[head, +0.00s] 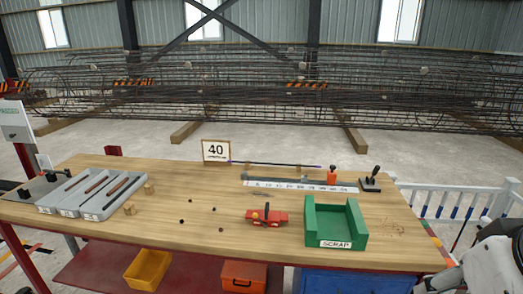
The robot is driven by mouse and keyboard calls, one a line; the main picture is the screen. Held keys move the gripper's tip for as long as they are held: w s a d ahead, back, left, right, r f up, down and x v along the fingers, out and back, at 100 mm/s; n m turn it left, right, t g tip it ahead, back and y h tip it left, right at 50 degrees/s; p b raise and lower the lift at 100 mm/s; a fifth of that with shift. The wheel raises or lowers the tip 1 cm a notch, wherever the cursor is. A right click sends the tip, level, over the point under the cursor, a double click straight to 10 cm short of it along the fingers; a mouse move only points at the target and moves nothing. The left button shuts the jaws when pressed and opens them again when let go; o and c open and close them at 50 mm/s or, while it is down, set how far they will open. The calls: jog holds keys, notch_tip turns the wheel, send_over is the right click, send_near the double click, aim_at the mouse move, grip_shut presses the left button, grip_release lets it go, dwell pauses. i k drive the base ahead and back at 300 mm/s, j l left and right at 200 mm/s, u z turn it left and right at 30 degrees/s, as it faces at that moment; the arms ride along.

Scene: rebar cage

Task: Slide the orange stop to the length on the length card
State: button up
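The length card (216,151) stands upright at the back of the bench and reads 40, with smaller text under it that I cannot read. The orange stop (332,176) stands upright at the back edge of a white ruler strip (290,184), right of its middle. The marks on the strip are too small to read, so I cannot tell which mark the stop is at. White and dark parts of my arm show in the lower right corner, off the bench. My gripper's fingers are not visible.
A green SCRAP tray (336,243) and a red tool (267,217) stand in front of the strip. A black-handled device (371,181) stands at its right end. A thin bar (275,164) lies behind. Grey trays (88,194) hold bars at left. The bench's centre front is clear.

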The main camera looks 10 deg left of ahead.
aim_at(331, 175)
jog(key=i+u, duration=0.25)
jog(key=i, duration=0.25)
jog(key=i+l+u, duration=0.3)
jog(key=i, duration=0.15)
